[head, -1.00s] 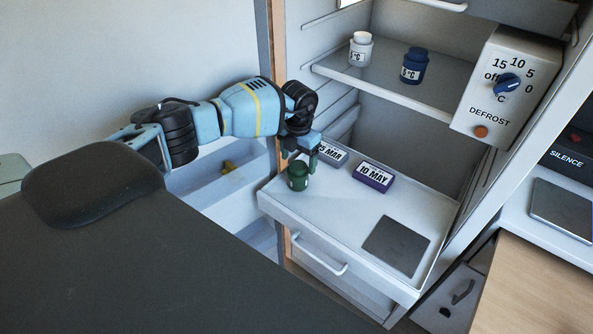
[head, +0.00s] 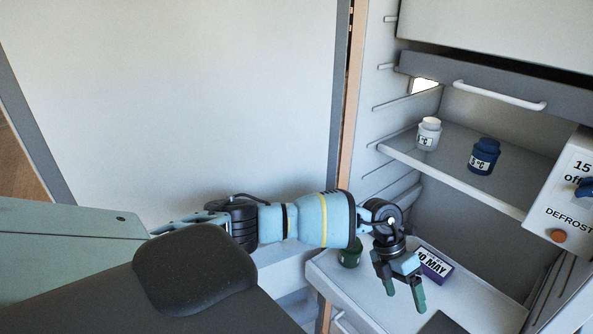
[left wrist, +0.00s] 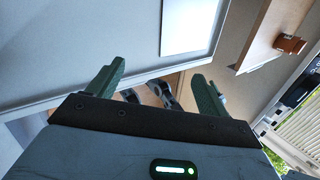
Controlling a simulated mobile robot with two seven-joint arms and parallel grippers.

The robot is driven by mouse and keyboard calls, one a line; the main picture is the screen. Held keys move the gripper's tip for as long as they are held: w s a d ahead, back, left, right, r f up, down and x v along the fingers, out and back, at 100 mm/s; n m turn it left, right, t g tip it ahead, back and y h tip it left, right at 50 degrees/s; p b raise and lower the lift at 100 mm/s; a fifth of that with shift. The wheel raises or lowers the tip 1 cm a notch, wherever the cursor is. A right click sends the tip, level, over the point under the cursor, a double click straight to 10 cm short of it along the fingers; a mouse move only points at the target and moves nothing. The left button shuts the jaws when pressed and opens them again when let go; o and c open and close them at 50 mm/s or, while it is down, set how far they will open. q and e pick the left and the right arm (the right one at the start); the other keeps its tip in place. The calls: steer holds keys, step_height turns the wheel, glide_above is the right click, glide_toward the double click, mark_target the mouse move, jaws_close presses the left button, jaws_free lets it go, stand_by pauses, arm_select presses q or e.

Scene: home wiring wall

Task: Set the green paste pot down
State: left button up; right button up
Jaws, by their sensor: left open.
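The green paste pot (head: 349,256) stands upright on the white tray-like surface (head: 345,284) at the bottom of the open fridge, near its left edge. My left arm partly hides the pot in the head view. My left gripper (head: 405,290) is open and empty, to the right of the pot and apart from it, with its fingers pointing down. In the left wrist view its two green fingers (left wrist: 155,88) are spread with nothing between them. The pot does not show there. My right gripper is not in view.
A purple-edged "10 MAY" block (head: 434,264) lies just right of my left gripper. A white pot (head: 429,134) and a blue pot (head: 484,157) stand on the shelf (head: 455,180) above. The defrost control box (head: 565,200) is at the right. A drawer with a handle (head: 500,95) is above.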

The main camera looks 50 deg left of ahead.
arm_select(q)
steer(key=s+d+r+n+h, duration=0.1)
steer(key=s+d+r+h, duration=0.3)
steer(key=d, duration=0.4)
steer(key=s+d+r+h, duration=0.1)
steer(key=s+d+h, duration=0.3)
steer(key=s+d, duration=0.4)
step_height(320, 180, up, 8)
steer(key=s+d+n+t+h, duration=0.2)
steer(key=d+n+t+h, duration=0.1)
steer(key=n+t+h, duration=0.3)
steer(key=a+f+n+t+y, duration=1)
steer(key=a+f+n+y, duration=0.25)
steer(key=n, duration=0.95)
steer(key=s+a+f+n+g+y, duration=0.3)
steer(key=s+a+f+n, duration=0.1)
steer(key=s+f, duration=0.4)
steer(key=s+a+f+n+g+y, duration=0.3)
steer(key=s+a+f, duration=0.3)
steer(key=s+f, duration=0.2)
steer(key=shift+s+f+n, duration=0.4)
steer(key=shift+f+n, duration=0.1)
steer(key=shift+f, duration=0.3)
